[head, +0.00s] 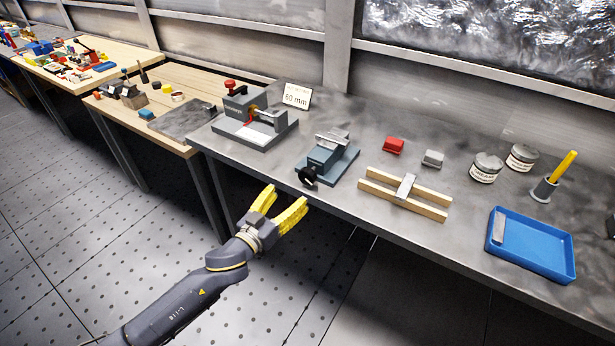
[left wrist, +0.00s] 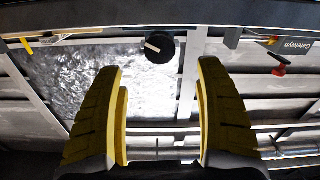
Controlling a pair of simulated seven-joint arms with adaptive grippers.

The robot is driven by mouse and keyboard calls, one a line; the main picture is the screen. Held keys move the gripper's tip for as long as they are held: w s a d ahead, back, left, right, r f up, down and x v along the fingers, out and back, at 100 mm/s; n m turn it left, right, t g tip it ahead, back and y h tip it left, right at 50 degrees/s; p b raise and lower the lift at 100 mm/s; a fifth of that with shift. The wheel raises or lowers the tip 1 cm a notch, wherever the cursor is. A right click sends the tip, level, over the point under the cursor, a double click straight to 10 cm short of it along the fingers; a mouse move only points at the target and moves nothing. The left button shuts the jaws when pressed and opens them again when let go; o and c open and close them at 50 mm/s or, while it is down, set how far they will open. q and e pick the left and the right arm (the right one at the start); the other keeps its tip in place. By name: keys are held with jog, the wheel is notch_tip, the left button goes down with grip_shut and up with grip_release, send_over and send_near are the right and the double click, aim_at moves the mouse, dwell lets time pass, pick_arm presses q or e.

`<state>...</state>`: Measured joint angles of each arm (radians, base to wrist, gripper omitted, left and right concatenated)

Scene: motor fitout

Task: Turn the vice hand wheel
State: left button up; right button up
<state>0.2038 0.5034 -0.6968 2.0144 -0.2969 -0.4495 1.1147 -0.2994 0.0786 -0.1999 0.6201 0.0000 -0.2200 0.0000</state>
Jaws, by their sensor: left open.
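The vice (head: 328,158) is a blue-grey block with a metal top on a flat base, standing near the front edge of the grey bench. Its black hand wheel (head: 307,176) faces the front. In the left wrist view the hand wheel (left wrist: 160,47) shows as a dark disc with a pale bar on it, beyond the fingers. My left gripper (head: 286,202) has yellow fingers, is open and empty, and is in front of the bench edge, apart from the wheel. In the left wrist view the open gripper (left wrist: 160,100) has nothing between its fingers. My right gripper is not in view.
A grey press-like fixture (head: 243,118) with a red knob stands left of the vice, beside a "60 mm" sign (head: 297,96). Two wooden rails (head: 425,202) with a metal piece, red (head: 393,146) and grey blocks, two jars and a blue tray (head: 530,250) lie to the right.

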aim_at(305, 179)
pick_arm(q)
jog(key=x, duration=1)
jog(key=shift+w+d, duration=0.2)
jog(key=shift+w, duration=0.05)
jog(key=c, duration=1.3)
jog(key=shift+m, duration=0.3)
jog(key=shift+m, duration=1.8)
jog(key=o, duration=1.3)
